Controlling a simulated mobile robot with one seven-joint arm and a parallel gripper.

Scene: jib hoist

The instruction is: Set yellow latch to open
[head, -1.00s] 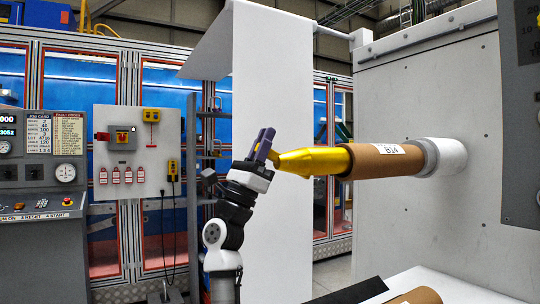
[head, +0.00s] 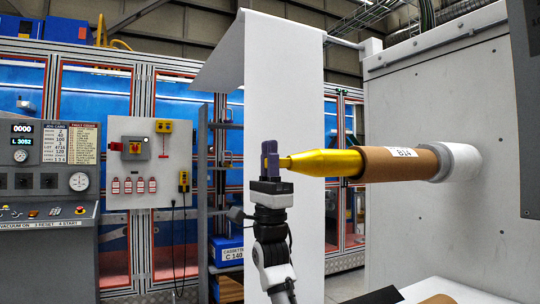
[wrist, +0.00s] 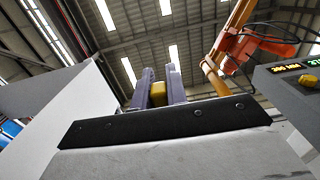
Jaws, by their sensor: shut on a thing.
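A yellow tapered piece (head: 322,163) juts left from a brown cardboard core (head: 400,163) marked B14. I take its narrow yellow tip (head: 286,162) as the yellow latch; its exact shape is hidden by the fingers. My gripper (head: 269,148), with purple fingers, stands upright at this tip and is shut on it. In the wrist view a yellow block (wrist: 167,98) sits between the two purple fingers (wrist: 164,74). I cannot tell from these views which setting the latch is in.
The core sits on a grey-white shaft (head: 456,163) out of a large grey panel (head: 440,90) at right. A white sheet (head: 285,80) hangs behind my gripper. A control console (head: 48,170) and a board with red tags (head: 150,165) stand at left.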

